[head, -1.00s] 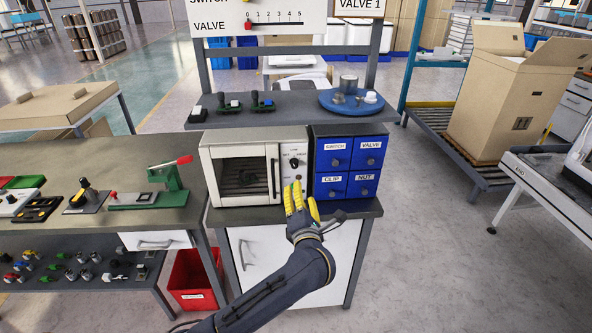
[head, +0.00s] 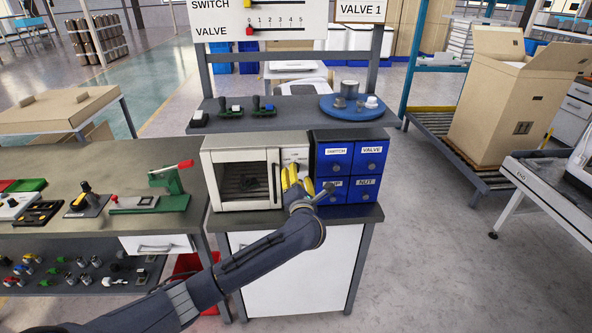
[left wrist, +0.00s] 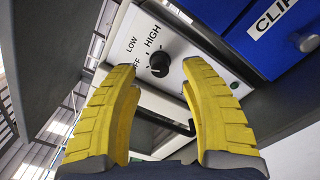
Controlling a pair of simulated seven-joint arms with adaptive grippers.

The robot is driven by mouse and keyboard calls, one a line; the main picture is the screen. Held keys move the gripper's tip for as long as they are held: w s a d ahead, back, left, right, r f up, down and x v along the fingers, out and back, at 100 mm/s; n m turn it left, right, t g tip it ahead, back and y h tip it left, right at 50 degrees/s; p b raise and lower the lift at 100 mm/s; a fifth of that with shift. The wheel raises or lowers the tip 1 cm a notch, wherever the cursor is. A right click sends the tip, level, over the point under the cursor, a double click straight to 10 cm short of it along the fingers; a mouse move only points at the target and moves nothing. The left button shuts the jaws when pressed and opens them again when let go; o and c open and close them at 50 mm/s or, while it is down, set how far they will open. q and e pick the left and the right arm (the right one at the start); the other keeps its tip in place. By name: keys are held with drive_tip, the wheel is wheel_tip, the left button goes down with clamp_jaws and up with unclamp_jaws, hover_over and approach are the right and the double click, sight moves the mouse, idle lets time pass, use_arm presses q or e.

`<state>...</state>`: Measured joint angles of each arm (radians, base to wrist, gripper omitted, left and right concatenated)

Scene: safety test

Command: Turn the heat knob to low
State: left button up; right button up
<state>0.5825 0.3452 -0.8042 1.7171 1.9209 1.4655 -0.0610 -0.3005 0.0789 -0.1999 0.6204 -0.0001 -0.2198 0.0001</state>
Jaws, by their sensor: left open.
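The white oven (head: 240,172) stands on the bench, its control panel (head: 295,154) at the right of its glass door. In the left wrist view the black heat knob (left wrist: 159,65) is on the white panel, with the words LOW, HIGH and a partly hidden OFF around it. I cannot tell surely where its pointer stands. My left gripper (head: 294,178) has yellow fingers and covers the knob in the head view. In the left wrist view the open gripper (left wrist: 165,85) has its fingers to either side of the knob, apart from it and empty. My right gripper is not in view.
Blue drawers (head: 350,170) labelled SWITCH, VALVE and NUT stand right of the oven. The oven door's dark handle (head: 275,182) is just left of the gripper. A shelf (head: 290,117) above holds small switches and a blue round tray (head: 353,114).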

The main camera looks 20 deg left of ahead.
use_arm(q)
drive_tip(key=shift+x, duration=2.15)
